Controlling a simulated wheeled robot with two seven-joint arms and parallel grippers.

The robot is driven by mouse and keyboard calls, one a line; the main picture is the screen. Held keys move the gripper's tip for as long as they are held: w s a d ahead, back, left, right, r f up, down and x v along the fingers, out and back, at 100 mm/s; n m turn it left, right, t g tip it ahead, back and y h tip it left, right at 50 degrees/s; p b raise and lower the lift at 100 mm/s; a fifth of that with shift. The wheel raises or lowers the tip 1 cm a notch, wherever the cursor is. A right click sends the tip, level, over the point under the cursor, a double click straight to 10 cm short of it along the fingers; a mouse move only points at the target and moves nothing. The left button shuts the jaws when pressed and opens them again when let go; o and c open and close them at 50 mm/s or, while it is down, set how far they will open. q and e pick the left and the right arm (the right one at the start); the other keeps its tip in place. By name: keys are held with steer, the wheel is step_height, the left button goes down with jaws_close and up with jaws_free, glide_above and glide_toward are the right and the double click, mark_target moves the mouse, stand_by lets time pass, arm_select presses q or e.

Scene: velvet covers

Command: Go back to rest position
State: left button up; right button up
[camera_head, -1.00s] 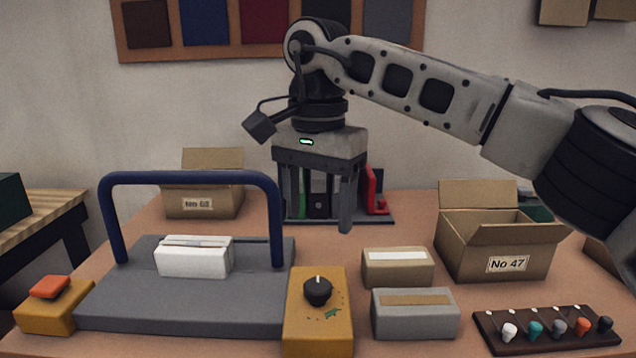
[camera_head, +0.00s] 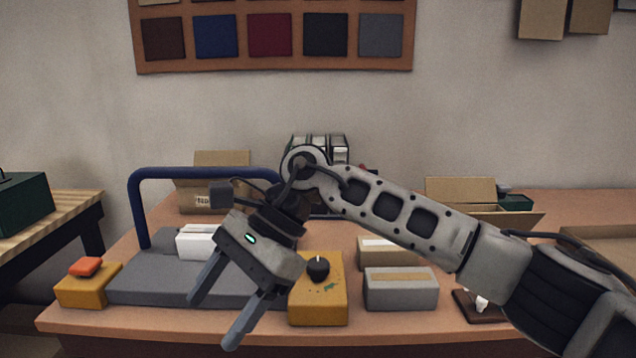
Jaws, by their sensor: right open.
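My right gripper (camera_head: 218,318) is open and empty. It hangs tilted, fingers pointing down and left, in front of the grey base plate (camera_head: 140,288) and left of the yellow box with the black knob (camera_head: 318,306). Its arm comes in from the right across the table and hides part of the open carton behind it. My left gripper is not in view.
A blue bar frame (camera_head: 205,174) arches over the plate, with a white block (camera_head: 196,243) under it. A yellow box with an orange button (camera_head: 88,287) stands left. A grey box (camera_head: 400,290) and cartons (camera_head: 460,190) stand right. The table's front edge (camera_head: 120,325) shows.

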steer(key=s+a+r+m+g+y+p, duration=0.15)
steer(key=s+a+r+m+y, duration=0.3)
steer(key=m+y, duration=0.75)
steer(key=w+d+f+m+t+h+p, duration=0.15)
steer(key=d+f+m+t, duration=0.3)
steer(key=m+t, duration=0.55)
steer(key=w+d+f+m+t+h+b, duration=0.1)
steer(key=w+d+f+m+t+h, duration=0.35)
steer(key=m, duration=0.95)
steer(key=w+d+f+m+t+h+p, duration=0.1)
steer(key=d+f+m+t, duration=0.2)
steer(key=d+m+t, duration=0.6)
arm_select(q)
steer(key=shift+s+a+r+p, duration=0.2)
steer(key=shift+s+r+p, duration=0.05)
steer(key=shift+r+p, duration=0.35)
arm_select(e)
steer(key=s+d+f+m+g+h, duration=0.3)
steer(key=s+d+f+m+h, duration=0.1)
steer(key=s+d+f+m, duration=0.2)
steer(key=s+d+f+m+g+h, duration=0.3)
steer(key=s+d+f+m, duration=0.3)
steer(key=f+m, duration=0.5)
steer(key=s+f+h, duration=0.1)
steer(key=s, duration=0.1)
steer(key=shift+s+h, duration=0.3)
steer(key=shift+s, duration=0.05)
